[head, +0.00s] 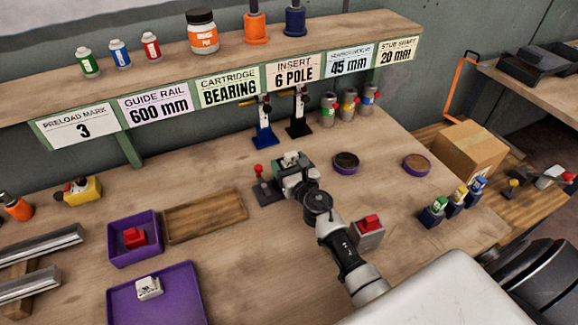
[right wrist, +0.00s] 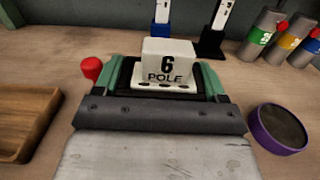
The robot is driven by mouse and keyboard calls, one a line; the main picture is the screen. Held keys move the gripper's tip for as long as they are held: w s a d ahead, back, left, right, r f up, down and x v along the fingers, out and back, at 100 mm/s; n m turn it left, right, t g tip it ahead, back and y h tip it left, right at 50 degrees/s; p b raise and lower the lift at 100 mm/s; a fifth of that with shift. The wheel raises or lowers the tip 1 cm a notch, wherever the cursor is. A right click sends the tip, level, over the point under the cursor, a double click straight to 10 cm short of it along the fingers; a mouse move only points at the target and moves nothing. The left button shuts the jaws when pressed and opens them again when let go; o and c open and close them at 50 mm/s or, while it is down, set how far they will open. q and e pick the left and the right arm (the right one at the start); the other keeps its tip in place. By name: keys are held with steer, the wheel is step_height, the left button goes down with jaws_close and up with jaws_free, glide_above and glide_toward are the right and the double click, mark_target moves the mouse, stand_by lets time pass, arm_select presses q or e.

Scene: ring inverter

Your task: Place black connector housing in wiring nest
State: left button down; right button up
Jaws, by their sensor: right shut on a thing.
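My right gripper (head: 294,172) reaches over the middle of the bench. A black part with a pale strip of holes shows directly below the block. I cannot tell whether this black part is the connector housing or belongs to a holder. A dark base with a red knob (head: 259,170) stands beside the gripper; whether it is the wiring nest is unclear. My left gripper is not in view.
A purple bin (head: 121,223) holds a red part, and a purple tray (head: 185,310) holds a white one. A wooden tray (head: 205,214) lies at left. A grey block with a red top (head: 369,235) and round purple-rimmed dishes (head: 345,168) stand at right. Blue and black stands are behind.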

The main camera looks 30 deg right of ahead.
steer(key=shift+r, duration=0.1)
steer(key=shift+f, duration=0.2)
steer(key=o, duration=1.1)
steer(key=shift+r, duration=0.1)
steer(key=shift+s, duration=0.25)
steer(key=s, duration=1.1)
steer(key=shift+s+a+r, duration=0.1)
steer(key=shift+s+a, duration=0.2)
steer(key=shift+a, duration=0.05)
